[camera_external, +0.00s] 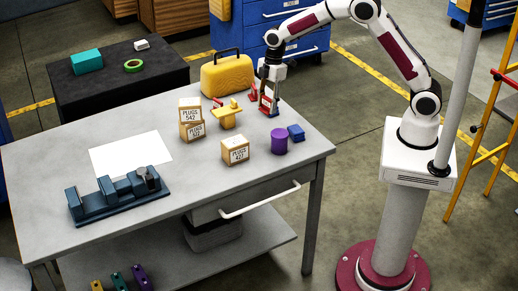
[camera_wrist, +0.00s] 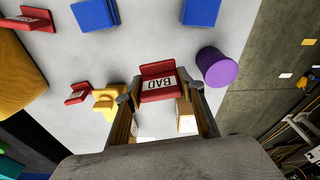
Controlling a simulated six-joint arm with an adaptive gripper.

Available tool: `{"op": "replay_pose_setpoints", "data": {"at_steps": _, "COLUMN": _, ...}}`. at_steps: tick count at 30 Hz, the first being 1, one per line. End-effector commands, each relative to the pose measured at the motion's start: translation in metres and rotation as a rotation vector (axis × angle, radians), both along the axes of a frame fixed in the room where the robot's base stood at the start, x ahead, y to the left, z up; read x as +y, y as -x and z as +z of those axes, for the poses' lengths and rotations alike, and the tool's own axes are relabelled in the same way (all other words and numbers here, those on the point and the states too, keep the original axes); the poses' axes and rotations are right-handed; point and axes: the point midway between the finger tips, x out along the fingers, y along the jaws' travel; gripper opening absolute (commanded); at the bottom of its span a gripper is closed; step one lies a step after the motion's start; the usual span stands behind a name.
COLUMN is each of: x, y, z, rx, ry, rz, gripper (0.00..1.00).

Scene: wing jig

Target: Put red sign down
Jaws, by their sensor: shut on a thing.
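My gripper (camera_external: 268,97) is over the far right part of the grey table. In the wrist view my gripper (camera_wrist: 158,91) is shut on a red sign (camera_wrist: 158,82) with a white "BAD" label, held between the two fingertips. In the external view this sign is partly hidden by the fingers, and its gap to the tabletop is hard to tell. Two other red signs stand on the table: one (camera_external: 253,91) left of my gripper near the yellow case and one (camera_external: 217,102) near the yellow piece. Both also show in the wrist view (camera_wrist: 30,20) (camera_wrist: 77,93).
Near my gripper are a yellow piece (camera_external: 227,116), a purple cylinder (camera_external: 279,141), a blue block (camera_external: 296,132), "PLUGS" boxes (camera_external: 235,150) and a yellow case (camera_external: 226,75). A white sheet (camera_external: 131,154) and blue-grey jig (camera_external: 118,195) lie left.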

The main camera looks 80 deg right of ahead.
Motion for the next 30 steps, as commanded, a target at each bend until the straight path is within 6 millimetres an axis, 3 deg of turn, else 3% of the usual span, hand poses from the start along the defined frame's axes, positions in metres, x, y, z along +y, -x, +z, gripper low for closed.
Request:
{"op": "replay_pose_setpoints", "data": {"at_steps": 8, "x": 0.001, "y": 0.000, "z": 0.000, "rx": 0.000, "ry": 0.000, "rz": 0.002, "gripper": 0.17}}
{"op": "replay_pose_setpoints", "data": {"at_steps": 13, "x": 0.013, "y": -0.001, "z": 0.007, "rx": -0.003, "ry": 0.000, "rz": 0.022, "gripper": 0.17}}
{"op": "replay_pose_setpoints", "data": {"at_steps": 20, "x": 0.048, "y": 0.007, "z": 0.038, "rx": -0.009, "ry": 0.000, "rz": 0.080, "gripper": 0.17}}
{"op": "replay_pose_setpoints", "data": {"at_steps": 30, "x": 0.098, "y": 0.048, "z": 0.080, "rx": -0.024, "ry": -0.003, "rz": 0.031, "gripper": 0.17}}
